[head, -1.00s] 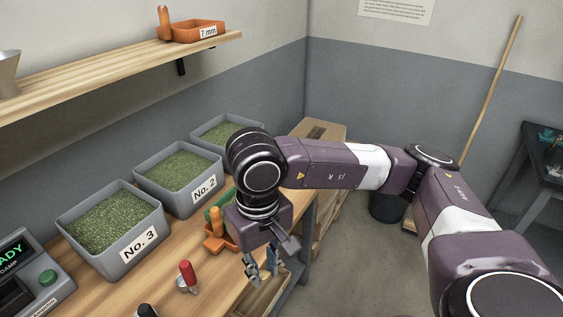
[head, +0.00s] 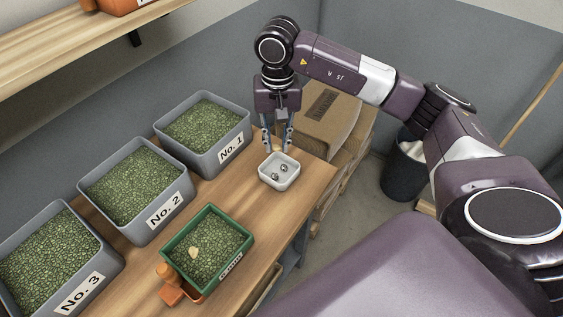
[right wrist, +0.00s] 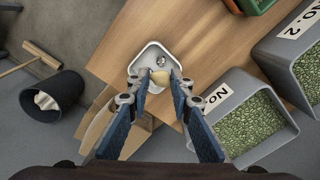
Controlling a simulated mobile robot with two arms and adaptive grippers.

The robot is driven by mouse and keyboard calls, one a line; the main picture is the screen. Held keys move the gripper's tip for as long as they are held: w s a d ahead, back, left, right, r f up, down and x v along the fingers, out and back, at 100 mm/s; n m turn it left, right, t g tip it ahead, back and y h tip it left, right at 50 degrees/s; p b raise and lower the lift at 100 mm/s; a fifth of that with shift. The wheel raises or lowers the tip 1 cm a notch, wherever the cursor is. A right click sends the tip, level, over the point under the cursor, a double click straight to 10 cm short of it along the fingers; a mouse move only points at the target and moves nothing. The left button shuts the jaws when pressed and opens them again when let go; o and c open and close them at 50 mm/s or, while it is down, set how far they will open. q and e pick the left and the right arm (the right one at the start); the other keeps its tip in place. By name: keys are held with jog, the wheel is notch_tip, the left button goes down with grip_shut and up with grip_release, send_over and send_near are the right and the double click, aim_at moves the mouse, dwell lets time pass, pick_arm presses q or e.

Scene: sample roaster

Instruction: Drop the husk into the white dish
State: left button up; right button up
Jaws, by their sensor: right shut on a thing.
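The white dish (head: 265,178) is a small square bowl on the far end of the wooden table, with small dark or metallic bits inside. It also shows in the right wrist view (right wrist: 137,63). My right gripper (head: 278,149) points down just above the dish's far side. In the right wrist view, my right gripper (right wrist: 158,82) is shut on a pale beige husk (right wrist: 160,77), which overlaps the dish in the picture. The husk is hard to make out in the head view. My left gripper is not in view.
Grey bins No. 1 (head: 247,139), No. 2 (head: 187,199) and No. 3 (head: 115,262) line the wall side, filled with green beans. A green tray (head: 207,208) of beans with a pale flake stands nearer. A dark waste bin (head: 400,180) is on the floor at right.

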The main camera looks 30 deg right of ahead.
pick_arm(q)
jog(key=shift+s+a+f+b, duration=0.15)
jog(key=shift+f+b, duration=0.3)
jog(key=shift+b, duration=0.15)
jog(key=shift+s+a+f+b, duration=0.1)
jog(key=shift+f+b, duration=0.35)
jog(key=shift+b, duration=0.1)
pick_arm(e)
jog(key=w+d+f+m, duration=0.1)
jog(key=d+f, duration=0.2)
jog(key=f, duration=0.3)
jog(key=shift+w+d+f+m, duration=0.2)
jog(key=shift+w+d+m, duration=0.1)
jog(key=shift+d, duration=0.1)
jog(key=o, duration=0.7)
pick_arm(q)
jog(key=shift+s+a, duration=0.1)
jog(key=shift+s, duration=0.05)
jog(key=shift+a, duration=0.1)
